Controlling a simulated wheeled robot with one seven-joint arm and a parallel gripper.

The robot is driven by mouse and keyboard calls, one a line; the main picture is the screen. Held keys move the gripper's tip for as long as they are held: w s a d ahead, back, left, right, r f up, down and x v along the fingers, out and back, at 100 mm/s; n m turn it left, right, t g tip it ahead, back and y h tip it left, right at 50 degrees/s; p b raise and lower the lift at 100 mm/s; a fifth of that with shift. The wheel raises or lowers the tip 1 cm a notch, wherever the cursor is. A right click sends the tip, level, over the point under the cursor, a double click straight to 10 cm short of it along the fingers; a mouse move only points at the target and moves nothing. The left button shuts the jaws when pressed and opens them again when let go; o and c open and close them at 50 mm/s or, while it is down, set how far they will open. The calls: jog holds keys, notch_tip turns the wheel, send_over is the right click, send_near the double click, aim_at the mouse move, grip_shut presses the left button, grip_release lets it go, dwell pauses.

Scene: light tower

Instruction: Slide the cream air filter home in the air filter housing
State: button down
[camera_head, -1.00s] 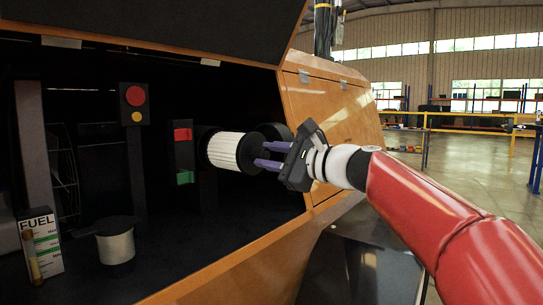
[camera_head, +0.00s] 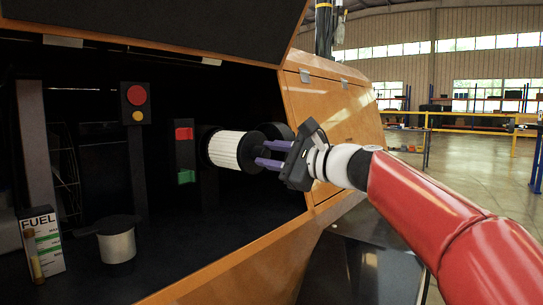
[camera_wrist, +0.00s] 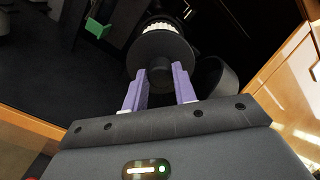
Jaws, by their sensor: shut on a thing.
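The cream air filter (camera_head: 226,149) is a pleated cylinder with a black end cap, lying roughly level inside the dark bay. It also shows in the wrist view (camera_wrist: 160,30), mostly behind its black cap. My gripper (camera_head: 268,153) is at the cap's near side. Its purple fingers (camera_wrist: 159,84) are shut on the filter's dark central grip. The filter's far end meets a dark round part, apparently the air filter housing (camera_head: 205,136). How deep the filter sits in it I cannot tell.
A dark round body (camera_wrist: 215,80) stands close right of the filter. A post with red and green blocks (camera_head: 184,156) is to its left. A metal pot (camera_head: 116,243) and a FUEL box (camera_head: 41,241) stand lower left. The orange bay edge (camera_head: 235,262) runs below my gripper.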

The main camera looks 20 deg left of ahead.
aim_at(254, 153)
jog(key=shift+p+x, duration=3.2)
jog(key=shift+x, duration=3.3)
jog(key=shift+w+d+f, duration=0.1)
jog(key=c, duration=1)
grip_release()
jog(key=shift+c, duration=0.2)
jog(key=shift+b+v, duration=2.3)
jog(key=shift+v, duration=1.75)
